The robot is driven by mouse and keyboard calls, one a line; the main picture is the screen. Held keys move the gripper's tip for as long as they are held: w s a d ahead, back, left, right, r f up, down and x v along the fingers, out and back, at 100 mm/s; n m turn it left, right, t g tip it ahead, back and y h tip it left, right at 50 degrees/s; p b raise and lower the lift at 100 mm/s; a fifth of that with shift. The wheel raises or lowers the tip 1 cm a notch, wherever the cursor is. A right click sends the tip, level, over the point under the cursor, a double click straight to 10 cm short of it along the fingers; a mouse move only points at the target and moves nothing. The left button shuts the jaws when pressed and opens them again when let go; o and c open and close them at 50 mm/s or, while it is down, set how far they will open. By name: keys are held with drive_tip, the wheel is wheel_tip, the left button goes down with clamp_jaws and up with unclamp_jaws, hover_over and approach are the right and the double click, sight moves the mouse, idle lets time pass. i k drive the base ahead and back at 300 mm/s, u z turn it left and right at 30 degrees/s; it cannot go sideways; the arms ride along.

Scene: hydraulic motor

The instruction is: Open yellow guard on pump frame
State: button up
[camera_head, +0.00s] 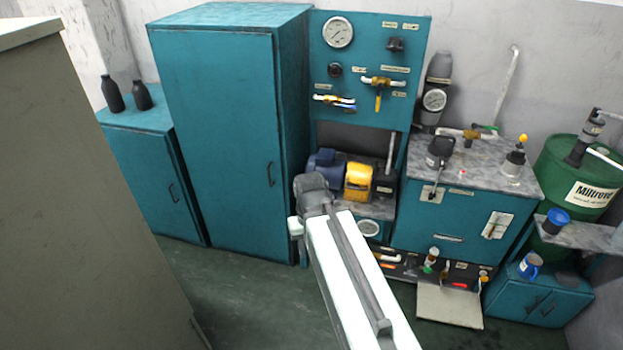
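The yellow guard (359,182) sits on the pump frame under the teal gauge panel (367,75). It lies between a blue motor (325,168) on its left and a dark part on its right. The guard looks closed, though its hinge is too small to make out. My arm reaches up from the bottom of the view, and its dark end (312,190) is in front of and below the blue motor, left of the guard. I cannot make out the gripper's fingers or any held object. My arm hides part of the lower pump frame.
A tall teal cabinet (220,120) stands left of the frame. A teal tank unit (450,215) with a stone-like top stands to the right, with a flap (449,306) low in front. A green drum (570,190) is farther right. A large grey-beige block (75,190) fills the left foreground.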

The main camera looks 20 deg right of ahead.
sight(358, 175)
drive_tip(key=u, duration=0.5)
drive_tip(key=i, duration=1)
drive_tip(key=u, duration=0.2)
drive_tip(key=k, duration=0.8)
drive_tip(key=u, duration=0.2)
drive_tip(key=i, duration=0.8)
drive_tip(key=z, duration=0.1)
